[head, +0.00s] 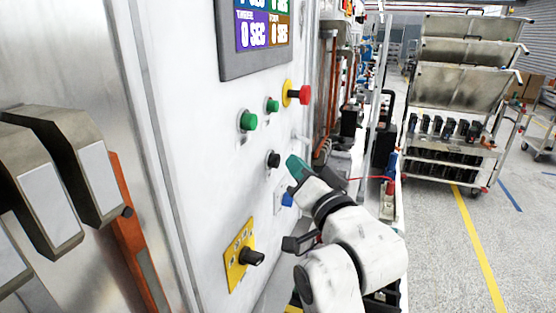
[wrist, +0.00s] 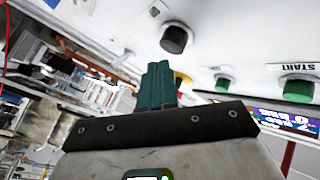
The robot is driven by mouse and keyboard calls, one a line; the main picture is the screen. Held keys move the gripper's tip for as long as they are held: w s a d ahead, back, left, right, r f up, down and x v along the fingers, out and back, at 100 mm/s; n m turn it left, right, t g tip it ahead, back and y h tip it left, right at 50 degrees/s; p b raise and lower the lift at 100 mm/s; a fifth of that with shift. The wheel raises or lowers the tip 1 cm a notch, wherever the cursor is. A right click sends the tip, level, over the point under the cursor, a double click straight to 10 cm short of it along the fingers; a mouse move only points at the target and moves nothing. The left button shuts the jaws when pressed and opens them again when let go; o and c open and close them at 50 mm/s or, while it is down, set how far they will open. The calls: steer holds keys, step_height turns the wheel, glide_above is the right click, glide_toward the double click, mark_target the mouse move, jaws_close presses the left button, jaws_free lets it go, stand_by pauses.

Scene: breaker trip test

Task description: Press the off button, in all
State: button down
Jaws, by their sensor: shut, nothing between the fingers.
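A black round button (head: 273,160) sits on the white panel face, below the green buttons. It also shows in the wrist view (wrist: 177,38), standing out from the panel, with a small label beside it that I cannot read. I cannot tell for certain that this is the off button. My gripper (head: 297,165) has teal fingers. They are shut together and empty, just right of the black button in the head view. In the wrist view the fingers (wrist: 157,85) point toward the panel, with their tips just short of the black button in the picture.
A green button (head: 248,120), a smaller green button (head: 272,105) and a red button (head: 304,95) on yellow sit above. A display (head: 262,30) is at the top. A yellow plate with a black rotary knob (head: 252,257) is below. A cart (head: 455,130) stands far right.

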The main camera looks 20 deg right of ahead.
steer(key=s+d, duration=0.1)
steer(key=d, duration=0.1)
steer(key=s+d+p, duration=0.1)
steer(key=s+d, duration=0.1)
stand_by(0.6)
stand_by(0.6)
